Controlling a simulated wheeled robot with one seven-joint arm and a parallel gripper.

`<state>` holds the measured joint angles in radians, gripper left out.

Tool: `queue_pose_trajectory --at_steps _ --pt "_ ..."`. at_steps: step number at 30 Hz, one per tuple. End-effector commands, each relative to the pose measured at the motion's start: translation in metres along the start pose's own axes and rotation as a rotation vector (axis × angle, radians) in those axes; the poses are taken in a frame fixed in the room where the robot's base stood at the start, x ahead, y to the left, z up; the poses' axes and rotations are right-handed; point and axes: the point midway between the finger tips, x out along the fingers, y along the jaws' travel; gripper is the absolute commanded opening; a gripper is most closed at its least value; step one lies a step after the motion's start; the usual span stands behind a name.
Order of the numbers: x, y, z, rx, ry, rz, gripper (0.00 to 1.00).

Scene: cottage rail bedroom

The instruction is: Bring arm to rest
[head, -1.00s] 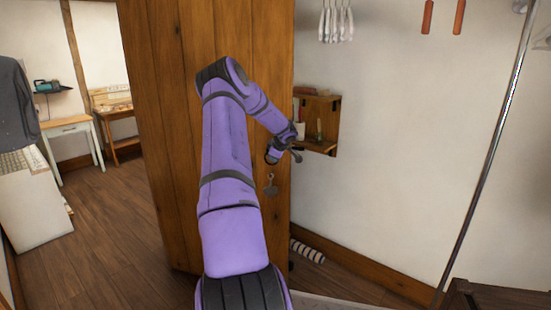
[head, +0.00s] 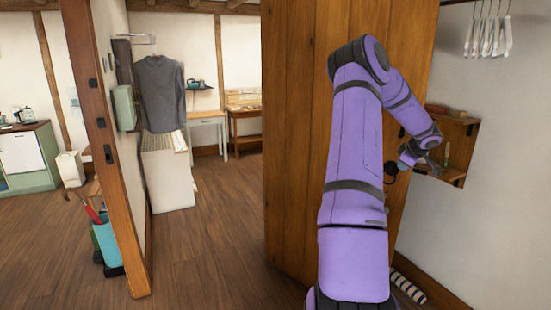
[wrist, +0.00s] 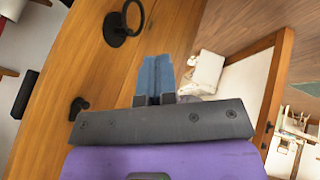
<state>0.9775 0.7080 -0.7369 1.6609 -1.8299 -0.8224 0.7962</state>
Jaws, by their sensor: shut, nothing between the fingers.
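My purple arm reaches up and forward in front of the wooden door in the head view, bent at the elbow, with the forearm running down to the right. My gripper (head: 430,165) is beside the door's right edge, near the small wall shelf. In the wrist view my gripper (wrist: 157,75) has its fingers together with nothing between them. The wooden door (head: 300,120) stands open. Its dark ring handle (wrist: 122,24) shows in the wrist view, apart from the fingers.
The wooden wall shelf (head: 458,150) is just right of my gripper. Hangers (head: 488,36) hang at the upper right. A striped roll (head: 407,287) lies on the floor by the door. A doorway post (head: 105,150) stands left. The wooden floor (head: 215,225) between post and door is clear.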

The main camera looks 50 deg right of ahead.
Motion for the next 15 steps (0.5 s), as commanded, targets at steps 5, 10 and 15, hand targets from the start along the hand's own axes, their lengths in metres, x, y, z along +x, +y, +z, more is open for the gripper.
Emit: queue_pose_trajectory --at_steps 5,10,15 --pt "-0.002 0.000 -0.009 -0.001 0.011 0.014 0.00" --pt "-0.020 -0.003 -0.071 0.004 0.090 0.113 0.00" --pt "-0.060 -0.020 -0.159 0.047 0.196 0.250 0.00"
